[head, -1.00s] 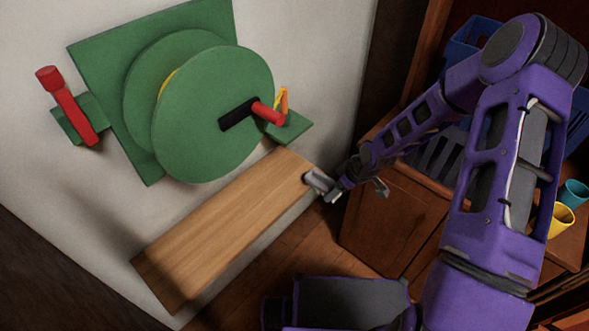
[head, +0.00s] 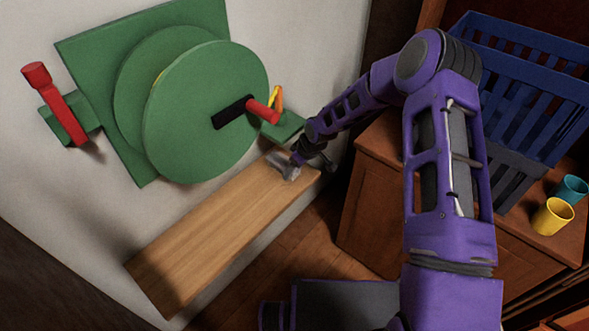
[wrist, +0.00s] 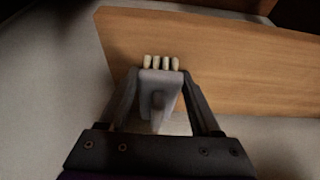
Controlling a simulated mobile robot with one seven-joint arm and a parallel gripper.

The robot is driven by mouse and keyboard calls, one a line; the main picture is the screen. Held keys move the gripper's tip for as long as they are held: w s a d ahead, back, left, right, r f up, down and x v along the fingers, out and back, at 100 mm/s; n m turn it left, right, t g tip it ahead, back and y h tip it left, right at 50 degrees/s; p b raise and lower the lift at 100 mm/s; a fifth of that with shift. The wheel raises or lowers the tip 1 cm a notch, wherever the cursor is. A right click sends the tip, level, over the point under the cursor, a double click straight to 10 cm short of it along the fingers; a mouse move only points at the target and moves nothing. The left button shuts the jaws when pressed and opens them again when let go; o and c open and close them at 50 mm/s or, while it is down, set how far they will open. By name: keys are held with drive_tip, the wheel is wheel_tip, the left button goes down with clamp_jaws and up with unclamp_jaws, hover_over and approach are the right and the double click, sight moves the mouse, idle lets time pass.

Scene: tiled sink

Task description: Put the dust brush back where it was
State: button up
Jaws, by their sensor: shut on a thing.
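My gripper (wrist: 158,84) is shut on a grey dust brush (wrist: 157,92) with pale bristle tufts at its far end. In the wrist view the bristles point away from me, over the near edge of the wooden shelf (wrist: 235,65). In the head view the gripper (head: 297,160) and the grey brush (head: 283,166) are at the right end of the shelf (head: 215,235). I cannot tell whether the brush touches the shelf.
A green wall reel (head: 205,115) with red handles is just above the shelf. A yellow piece (head: 277,97) stands on its green side ledge. At right, a wooden cabinet (head: 365,205) holds a blue crate (head: 530,95), a yellow cup (head: 552,216) and a teal cup (head: 571,189).

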drive_tip(key=o, duration=0.9)
drive_tip(key=shift+f, duration=0.15)
drive_tip(key=shift+c, duration=0.2)
drive_tip(key=o, duration=0.5)
drive_tip(key=shift+c, duration=0.2)
drive_tip(key=shift+r, duration=0.55)
drive_tip(key=p+v, duration=0.2)
drive_tip(key=v, duration=0.9)
drive_tip(key=shift+d+r, duration=0.15)
drive_tip(key=shift+d, duration=0.05)
drive_tip(key=shift+s, duration=0.15)
